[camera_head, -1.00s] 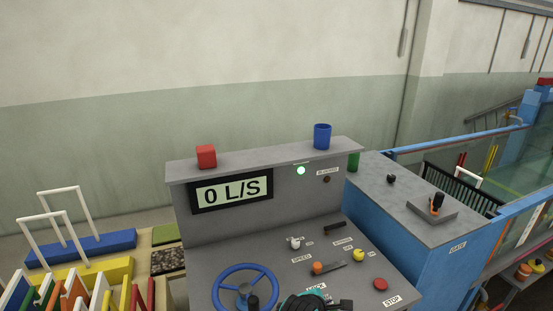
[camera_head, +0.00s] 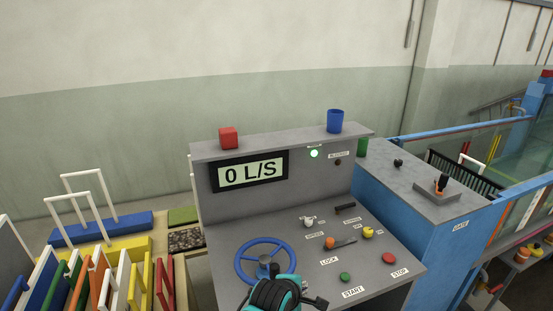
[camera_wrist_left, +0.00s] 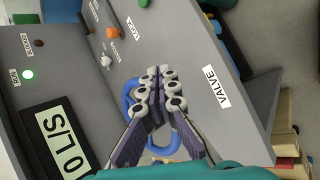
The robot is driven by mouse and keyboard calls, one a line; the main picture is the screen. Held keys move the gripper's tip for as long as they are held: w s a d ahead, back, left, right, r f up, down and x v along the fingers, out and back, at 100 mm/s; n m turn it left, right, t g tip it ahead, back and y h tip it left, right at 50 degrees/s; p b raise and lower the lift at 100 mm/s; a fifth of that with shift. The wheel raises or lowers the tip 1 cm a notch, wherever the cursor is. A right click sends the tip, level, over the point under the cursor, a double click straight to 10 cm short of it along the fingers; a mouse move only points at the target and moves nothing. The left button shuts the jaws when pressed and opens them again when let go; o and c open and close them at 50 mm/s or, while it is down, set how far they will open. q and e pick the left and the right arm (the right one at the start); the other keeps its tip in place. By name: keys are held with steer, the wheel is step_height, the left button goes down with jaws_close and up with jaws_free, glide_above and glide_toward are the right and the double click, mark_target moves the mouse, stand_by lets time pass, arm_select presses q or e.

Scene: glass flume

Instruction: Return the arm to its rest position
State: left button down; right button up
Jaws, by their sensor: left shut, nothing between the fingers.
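My left gripper (camera_wrist_left: 158,88) is shut and empty in the left wrist view, with the blue handwheel (camera_wrist_left: 133,92) behind its fingers. In the head view, my teal and black left wrist and gripper (camera_head: 278,294) show at the bottom edge. They stand in front of the console's lower panel, just below and right of the blue handwheel (camera_head: 240,270). The fingertips are hard to make out there. I cannot tell the gap to the panel. My right gripper is in neither view.
The grey console (camera_head: 300,212) reads "0 L/S", with a lit green lamp (camera_head: 314,153). A red cube (camera_head: 228,138) and blue cup (camera_head: 335,121) stand on its top ledge. Colored panels (camera_head: 100,275) stand at the left. A blue cabinet (camera_head: 400,226) stands at the right.

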arm_select(q)
steer(key=s+a+m+y, duration=0.1)
steer(key=s+a+m, duration=0.4)
steer(key=a, duration=0.3)
steer(key=s+a+m+y, duration=0.1)
steer(key=s+a+m, duration=0.4)
steer(key=a, duration=0.3)
steer(key=s+a+r+m+y, duration=0.1)
steer(key=s+a+m+y, duration=0.1)
steer(key=s+a+m, duration=0.3)
steer(key=a+m+b, duration=0.1)
steer(key=a, duration=0.2)
steer(key=shift+a+g, duration=0.25)
steer(key=shift+g, duration=0.15)
